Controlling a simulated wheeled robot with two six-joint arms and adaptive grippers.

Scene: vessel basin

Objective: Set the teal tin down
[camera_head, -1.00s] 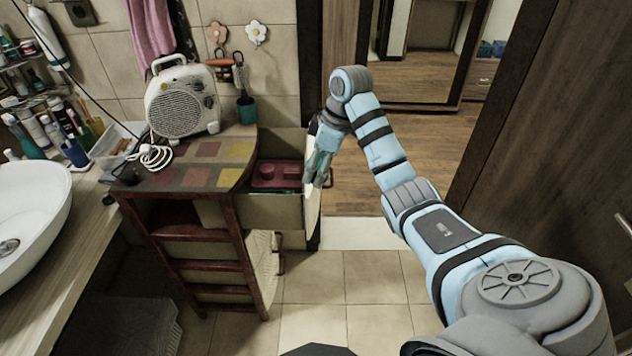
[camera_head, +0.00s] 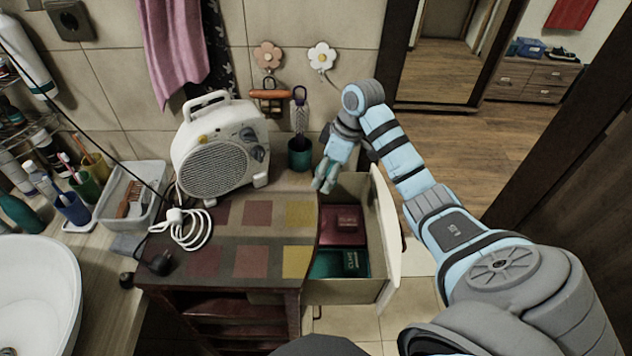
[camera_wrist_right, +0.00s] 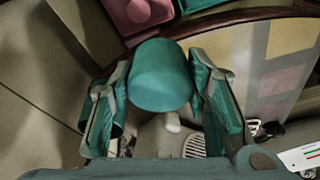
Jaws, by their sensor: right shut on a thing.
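My right gripper (camera_head: 325,183) is above the back right edge of the cabinet top, by the open drawer. In the right wrist view, the teal tin (camera_wrist_right: 160,75) is a smooth rounded shape between the two fingers of my right gripper (camera_wrist_right: 160,95), which is shut on it. In the head view I cannot tell the tin apart from the greenish fingers. The cabinet top (camera_head: 230,236) has red, yellow and brown squares. My left gripper is not in view.
A white fan heater (camera_head: 218,150) with a coiled cord stands on the cabinet. A green cup (camera_head: 300,155) with a brush stands close behind my gripper. The open drawer (camera_head: 385,235) holds a dark red box (camera_head: 343,225) and a green box (camera_head: 338,264).

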